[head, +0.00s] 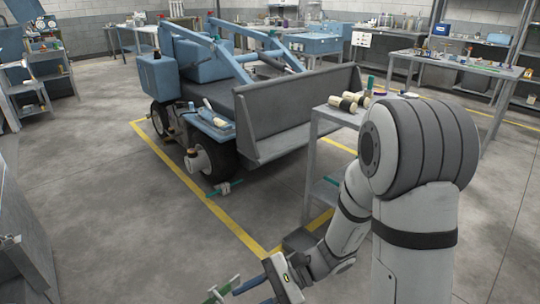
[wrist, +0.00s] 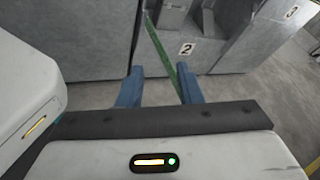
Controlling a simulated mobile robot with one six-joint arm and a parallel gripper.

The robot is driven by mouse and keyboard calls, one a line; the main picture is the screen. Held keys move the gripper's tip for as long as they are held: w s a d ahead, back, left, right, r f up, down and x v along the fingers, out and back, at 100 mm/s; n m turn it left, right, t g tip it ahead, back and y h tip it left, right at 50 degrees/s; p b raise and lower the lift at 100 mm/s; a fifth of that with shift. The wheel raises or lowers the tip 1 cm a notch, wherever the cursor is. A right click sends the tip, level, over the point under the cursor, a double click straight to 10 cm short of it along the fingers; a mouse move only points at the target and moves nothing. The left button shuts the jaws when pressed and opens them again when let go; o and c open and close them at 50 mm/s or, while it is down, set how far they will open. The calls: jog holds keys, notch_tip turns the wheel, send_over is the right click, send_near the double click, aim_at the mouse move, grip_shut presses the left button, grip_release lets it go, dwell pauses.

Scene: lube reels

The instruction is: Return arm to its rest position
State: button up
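My arm (head: 345,225) reaches down and forward from the right of the head view. My gripper (head: 254,291) is low at the bottom of that view, with its blue fingers pointing left. In the wrist view, my gripper (wrist: 160,84) has its two blue fingers wide apart. A thin green bar (wrist: 163,48) runs between and beyond them, its lower end near the right finger. A green piece (head: 222,291) also shows just past the fingertips in the head view. I cannot tell whether a finger touches it. Nothing appears clamped.
Grey housings with a "2" plate (wrist: 187,49) and a "3" plate (wrist: 291,12) stand ahead of the fingers. A blue-grey vehicle (head: 225,90) stands inside yellow floor lines. A grey side table (head: 335,117) is close behind my arm. The floor at left centre is clear.

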jog(key=d+r+n+t+h+p, duration=0.2)
jog(key=d+r+n+h+p, duration=0.1)
jog(key=r, duration=0.6)
jog(key=s+d+r+n+t+h+p, duration=0.1)
jog(key=d+r+n+t+h+p, duration=0.1)
jog(key=d+r+h+p, duration=0.4)
jog(key=s+d+r+n+t+h+p, duration=0.1)
jog(key=d+r+n+t+h+p, duration=0.2)
jog(key=d+r+p, duration=0.5)
notch_tip(320, 180, up, 5)
jog(key=shift+d+r+n+h, duration=0.1)
jog(key=shift+d+n+h, duration=0.75)
jog(key=shift+d, duration=0.4)
jog(key=shift+a, duration=0.1)
